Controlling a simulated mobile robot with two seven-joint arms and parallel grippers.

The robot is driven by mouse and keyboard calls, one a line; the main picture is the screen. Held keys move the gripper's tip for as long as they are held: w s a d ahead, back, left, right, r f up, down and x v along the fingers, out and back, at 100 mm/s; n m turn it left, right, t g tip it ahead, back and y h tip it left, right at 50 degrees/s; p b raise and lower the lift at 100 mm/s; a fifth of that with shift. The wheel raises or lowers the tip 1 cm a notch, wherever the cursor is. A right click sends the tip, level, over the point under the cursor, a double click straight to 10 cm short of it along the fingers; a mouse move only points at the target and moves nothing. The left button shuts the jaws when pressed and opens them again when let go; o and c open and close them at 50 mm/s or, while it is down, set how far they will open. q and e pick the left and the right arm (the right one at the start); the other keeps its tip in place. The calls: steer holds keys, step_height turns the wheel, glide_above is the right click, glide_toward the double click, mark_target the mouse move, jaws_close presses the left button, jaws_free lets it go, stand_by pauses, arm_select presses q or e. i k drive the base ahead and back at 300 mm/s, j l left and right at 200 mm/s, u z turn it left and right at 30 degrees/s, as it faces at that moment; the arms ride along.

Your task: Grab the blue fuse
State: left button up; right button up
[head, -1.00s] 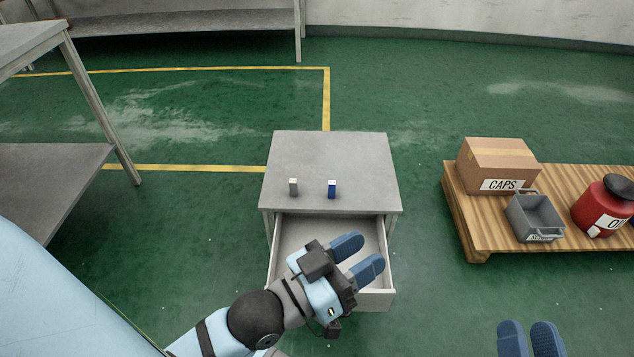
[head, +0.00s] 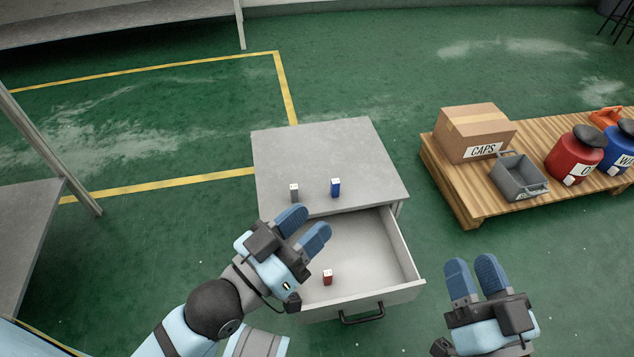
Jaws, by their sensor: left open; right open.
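The blue fuse (head: 335,188) stands upright on top of the grey cabinet (head: 300,150), near its front edge. A grey fuse (head: 294,193) stands to its left. A red fuse (head: 327,277) is inside the open drawer (head: 400,292). My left gripper (head: 305,227) is open and empty over the left part of the drawer, in front of the cabinet top and apart from the blue fuse. My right gripper (head: 472,272) is open and empty to the right of the drawer.
A wooden pallet (head: 455,185) at the right holds a CAPS box (head: 475,132), a grey bin (head: 519,177), a red container (head: 575,155) and a blue container (head: 620,150). A grey table (head: 30,225) stands at the left. Green floor is free between cabinet and pallet.

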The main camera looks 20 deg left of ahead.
mark_target(335, 184)
steer(key=j, duration=1.1)
steer(key=i+j, duration=0.15)
steer(key=j, duration=0.2)
steer(key=i+j, duration=0.1)
steer(key=j, duration=0.25)
steer(key=i+j, duration=0.15)
steer(key=j, duration=0.25)
steer(key=i+j, duration=0.1)
steer(key=i, duration=0.1)
